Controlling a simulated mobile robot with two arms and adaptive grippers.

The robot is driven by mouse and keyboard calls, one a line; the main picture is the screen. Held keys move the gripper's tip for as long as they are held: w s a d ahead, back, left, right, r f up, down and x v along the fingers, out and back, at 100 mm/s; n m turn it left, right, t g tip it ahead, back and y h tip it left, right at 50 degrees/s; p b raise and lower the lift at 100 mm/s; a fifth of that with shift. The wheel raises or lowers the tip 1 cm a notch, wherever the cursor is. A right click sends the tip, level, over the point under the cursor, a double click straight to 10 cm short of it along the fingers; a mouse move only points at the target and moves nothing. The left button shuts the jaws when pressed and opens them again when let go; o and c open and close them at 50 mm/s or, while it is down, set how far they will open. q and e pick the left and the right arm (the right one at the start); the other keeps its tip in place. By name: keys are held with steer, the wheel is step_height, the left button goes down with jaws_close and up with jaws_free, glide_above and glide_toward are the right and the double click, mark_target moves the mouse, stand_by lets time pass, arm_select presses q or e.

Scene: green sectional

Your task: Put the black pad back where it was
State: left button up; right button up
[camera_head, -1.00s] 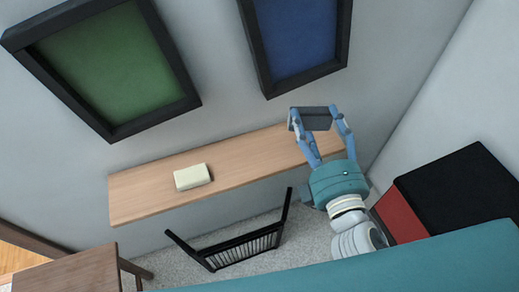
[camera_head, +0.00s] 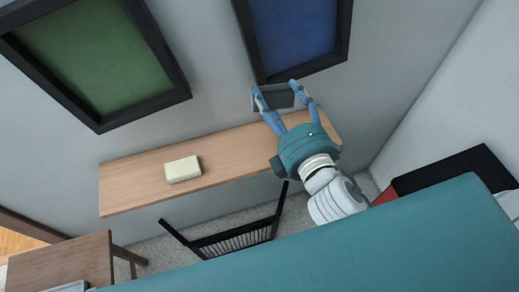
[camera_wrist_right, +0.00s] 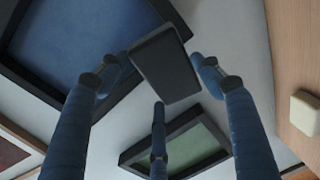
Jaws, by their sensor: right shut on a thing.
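The black pad (camera_head: 275,98) is a small dark slab held between the blue fingers of my right gripper (camera_head: 285,95), near the wall just below the blue picture. It also shows in the right wrist view as a dark box (camera_wrist_right: 162,65), with my right gripper's fingers (camera_wrist_right: 160,75) around it. My right gripper is shut on it. The pad is above the far right part of the wooden shelf (camera_head: 140,185). My left gripper is out of view.
A cream block (camera_head: 183,169) lies on the shelf, left of my right gripper. Framed blue (camera_head: 292,35) and green (camera_head: 98,55) pictures hang on the wall. A black chair (camera_head: 235,241) stands below the shelf. The shelf's middle is clear.

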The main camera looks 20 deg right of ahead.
steer(key=shift+w+a+f, duration=0.15)
steer(key=shift+w+a, duration=0.15)
steer(key=shift+w, duration=0.05)
steer(key=s+a+f+g+b, duration=0.2)
steer(key=a+f+g+b, duration=0.1)
steer(key=a+f+g, duration=0.75)
steer(key=s+d+f+g+y+b, duration=0.1)
steer(key=s+d+f+g+b, duration=0.15)
steer(key=s+d+g, duration=0.65)
steer(key=w+f+t+p, duration=0.1)
steer(key=w+t+p, duration=0.3)
steer(key=w, duration=1.1)
steer(key=shift+g, duration=0.65)
step_height(320, 180, down, 5)
steer(key=shift+f+p, duration=0.2)
steer(key=shift+p, duration=0.7)
steer(key=shift+w+f+p, duration=0.25)
steer(key=shift+p, duration=0.05)
steer(key=shift+f, duration=0.25)
